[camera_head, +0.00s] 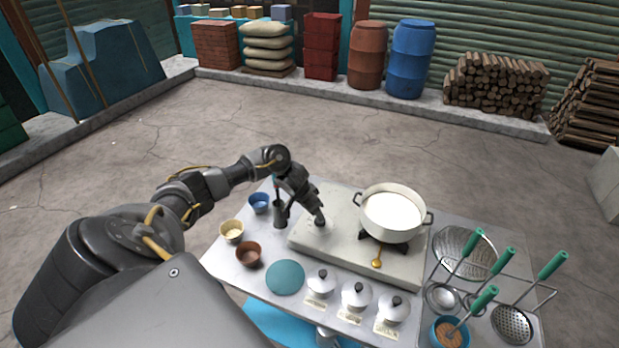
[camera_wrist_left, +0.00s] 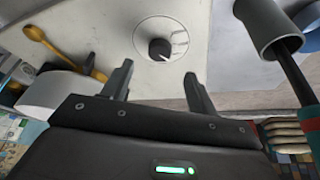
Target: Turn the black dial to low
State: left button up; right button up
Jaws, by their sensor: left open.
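The black dial (camera_wrist_left: 159,49) sits on a round white plate with dark marks, on the pale stove top (camera_wrist_left: 100,20), in the left wrist view. My left gripper (camera_wrist_left: 159,72) is open and empty, with its two fingers to either side below the dial in that view, apart from it. In the head view my left gripper (camera_head: 318,214) reaches down over the left part of the stove (camera_head: 343,240) and largely covers the dial there. A white pot of milk (camera_head: 392,213) stands on the burner at the stove's right. My right gripper is not in view.
A grey cylindrical holder (camera_head: 281,216) with a dark stick stands close left of my gripper. Small bowls (camera_head: 232,231) and lidded pots (camera_head: 321,283) line the table's left and front. A golden spoon (camera_head: 377,257) lies by the burner. Strainers (camera_head: 466,250) stand at right.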

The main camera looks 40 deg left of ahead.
pick_arm(q)
jog(key=shift+v, duration=1.95)
